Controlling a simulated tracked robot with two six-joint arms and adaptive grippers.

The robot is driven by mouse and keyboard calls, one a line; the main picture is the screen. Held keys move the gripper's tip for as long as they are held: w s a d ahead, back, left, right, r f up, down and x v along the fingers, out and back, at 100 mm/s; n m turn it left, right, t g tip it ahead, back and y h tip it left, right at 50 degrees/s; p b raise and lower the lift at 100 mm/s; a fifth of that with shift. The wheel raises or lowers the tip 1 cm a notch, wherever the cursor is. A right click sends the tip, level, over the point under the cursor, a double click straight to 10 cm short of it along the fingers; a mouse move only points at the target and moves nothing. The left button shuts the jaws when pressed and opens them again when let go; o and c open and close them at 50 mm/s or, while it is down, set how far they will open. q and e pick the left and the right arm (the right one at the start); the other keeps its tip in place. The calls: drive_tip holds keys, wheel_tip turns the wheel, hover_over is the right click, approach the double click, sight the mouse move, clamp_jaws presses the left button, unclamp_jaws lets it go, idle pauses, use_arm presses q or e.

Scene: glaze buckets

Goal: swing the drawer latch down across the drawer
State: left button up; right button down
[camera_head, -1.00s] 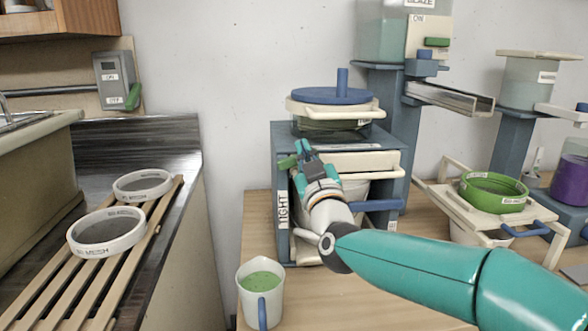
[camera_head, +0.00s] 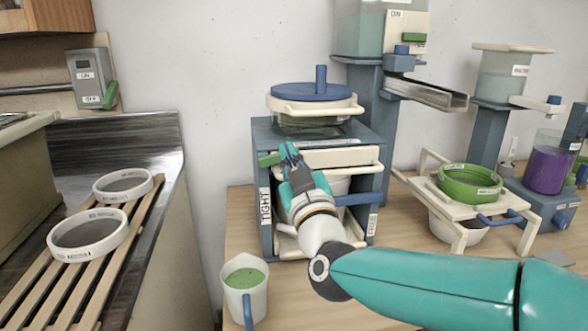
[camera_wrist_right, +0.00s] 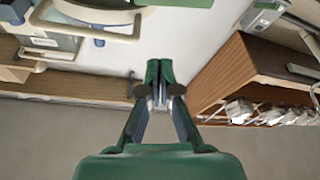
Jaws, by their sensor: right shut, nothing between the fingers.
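The gripper also shows in the right wrist view (camera_wrist_right: 159,82), where I cannot make out the latch. My left gripper is not in view.
A lidded glass tub (camera_head: 312,108) stands on the cabinet (camera_head: 262,180). A cup of green glaze (camera_head: 245,290) stands at its front left. A green sieve (camera_head: 469,182) rests on a cream stand at right. Two white sieves lie on the wooden rack (camera_head: 60,285) at left.

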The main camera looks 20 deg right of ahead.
drive_tip(key=shift+v, duration=1.35)
